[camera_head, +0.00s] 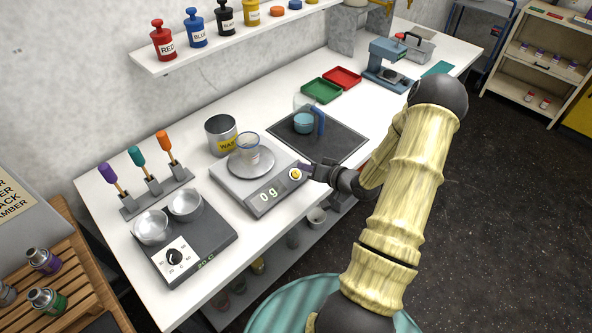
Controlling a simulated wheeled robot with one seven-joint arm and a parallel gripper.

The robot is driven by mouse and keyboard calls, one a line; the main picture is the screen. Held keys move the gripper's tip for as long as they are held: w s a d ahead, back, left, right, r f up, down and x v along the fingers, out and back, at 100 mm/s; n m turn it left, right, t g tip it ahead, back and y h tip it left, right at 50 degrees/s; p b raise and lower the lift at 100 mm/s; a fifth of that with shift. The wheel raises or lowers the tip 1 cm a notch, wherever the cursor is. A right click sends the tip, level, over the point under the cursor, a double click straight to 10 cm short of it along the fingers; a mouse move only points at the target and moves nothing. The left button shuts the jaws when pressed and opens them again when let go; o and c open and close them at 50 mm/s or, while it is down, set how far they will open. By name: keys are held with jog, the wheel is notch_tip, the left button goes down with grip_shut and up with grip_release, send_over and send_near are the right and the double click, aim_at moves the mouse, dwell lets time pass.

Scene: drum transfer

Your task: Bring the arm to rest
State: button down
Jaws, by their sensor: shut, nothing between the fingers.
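My arm (408,180) reaches over the front edge of the white bench (200,299) from the right. My gripper (306,170) is shut and empty, beside the right side of the scale (265,197), just above the bench; whether it touches the scale cannot be told. The scale's display reads 0 g. A small clear cup (248,153) stands on the scale's round plate.
A waste can (221,135) stands behind the scale. A dark mat (335,142) with a blue-handled jug (304,122) lies to the right. A hot plate (177,240) with two metal bowls is at the left. Open floor (490,210) lies right of my arm.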

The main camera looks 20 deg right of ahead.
jog(key=shift+s+d+r+p, duration=0.1)
jog(key=shift+s+r+p, duration=0.25)
jog(key=shift+r, duration=0.4)
jog(key=shift+w, duration=0.1)
jog(key=s+a+r+n+g+h, duration=0.3)
jog(key=s+a+r+g+h, duration=0.2)
jog(key=s+a+r+g, duration=0.5)
jog(key=s+a+r, duration=0.4)
jog(key=s+a, duration=0.2)
jog(key=s, duration=0.1)
jog(key=shift+r+n+h, duration=0.15)
jog(key=shift+n+h, duration=0.15)
jog(key=shift+h, duration=0.1)
